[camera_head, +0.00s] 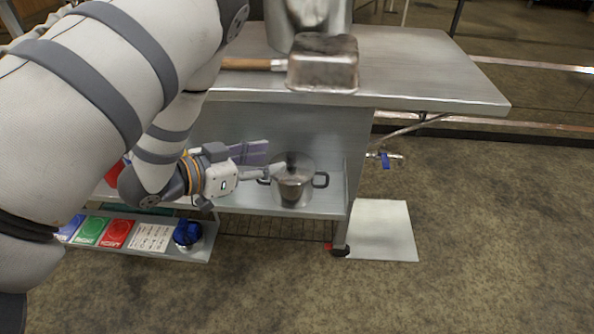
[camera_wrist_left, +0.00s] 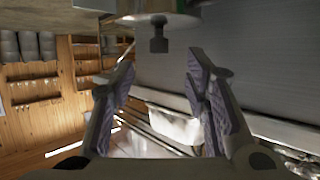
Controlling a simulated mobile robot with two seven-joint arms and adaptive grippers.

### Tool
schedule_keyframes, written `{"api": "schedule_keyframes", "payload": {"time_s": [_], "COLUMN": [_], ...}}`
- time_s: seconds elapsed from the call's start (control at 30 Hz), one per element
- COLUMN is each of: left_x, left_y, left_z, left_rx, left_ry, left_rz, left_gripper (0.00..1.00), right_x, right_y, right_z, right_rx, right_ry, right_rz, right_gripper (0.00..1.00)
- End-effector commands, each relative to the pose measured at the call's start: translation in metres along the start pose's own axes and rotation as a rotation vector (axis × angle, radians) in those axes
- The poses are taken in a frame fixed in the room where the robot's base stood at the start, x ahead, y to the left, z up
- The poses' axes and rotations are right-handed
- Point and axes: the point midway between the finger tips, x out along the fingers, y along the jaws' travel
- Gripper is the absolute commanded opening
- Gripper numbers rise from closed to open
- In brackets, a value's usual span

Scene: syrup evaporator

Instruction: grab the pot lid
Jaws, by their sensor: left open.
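A steel pot (camera_head: 293,190) with two dark handles stands on the lower shelf of the metal cart. Its pot lid (camera_head: 295,165) sits on top of it. My left gripper (camera_head: 268,163) is open and empty, its fingers reaching from the left to the lid's left side. In the left wrist view, which looks upside down, a dark knob (camera_wrist_left: 158,42) shows at the top, beyond and between the spread fingertips (camera_wrist_left: 160,62). It appears to be the lid's knob, and the fingers look apart from it. My right gripper is not in view.
The cart's metal top (camera_head: 430,75) overhangs the shelf and holds a wooden-handled metal pan (camera_head: 322,65) and a large pot (camera_head: 305,20). A lower ledge (camera_head: 205,245) carries coloured cards and a blue-topped item (camera_head: 187,232). A pale square (camera_head: 383,230) lies on open floor at right.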

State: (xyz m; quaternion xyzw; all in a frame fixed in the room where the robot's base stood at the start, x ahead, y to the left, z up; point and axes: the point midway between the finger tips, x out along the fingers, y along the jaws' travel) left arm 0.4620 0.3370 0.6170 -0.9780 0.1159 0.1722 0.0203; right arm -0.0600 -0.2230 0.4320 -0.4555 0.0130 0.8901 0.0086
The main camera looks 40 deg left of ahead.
Motion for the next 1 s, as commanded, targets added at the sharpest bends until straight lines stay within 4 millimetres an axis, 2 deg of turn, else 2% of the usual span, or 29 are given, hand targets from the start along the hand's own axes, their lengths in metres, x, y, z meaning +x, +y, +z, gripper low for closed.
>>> {"api": "schedule_keyframes", "payload": {"time_s": [0.23, 0.33, 0.5, 0.57, 0.7, 1.0], "left_x": [0.046, 0.052, 0.052, 0.052, 0.052, 0.052], "left_y": [0.001, 0.001, 0.001, 0.0, 0.0, 0.001], "left_z": [0.006, 0.004, 0.004, 0.004, 0.004, 0.004], "left_rx": [0.001, 0.0, -0.001, -0.001, -0.001, -0.001], "left_ry": [-0.002, -0.001, -0.001, -0.001, -0.001, -0.002], "left_rz": [0.002, 0.001, 0.0, 0.0, 0.0, 0.0], "left_gripper": [0.42, 0.42, 0.42, 0.31, 0.0, 0.0], "right_x": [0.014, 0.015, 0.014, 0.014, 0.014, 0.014], "right_y": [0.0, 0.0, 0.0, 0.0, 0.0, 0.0], "right_z": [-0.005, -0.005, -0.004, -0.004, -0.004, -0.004], "right_rx": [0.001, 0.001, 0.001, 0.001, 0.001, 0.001], "right_ry": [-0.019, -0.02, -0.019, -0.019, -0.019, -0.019], "right_rz": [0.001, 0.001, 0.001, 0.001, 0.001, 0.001], "right_gripper": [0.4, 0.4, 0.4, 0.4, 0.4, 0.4]}}
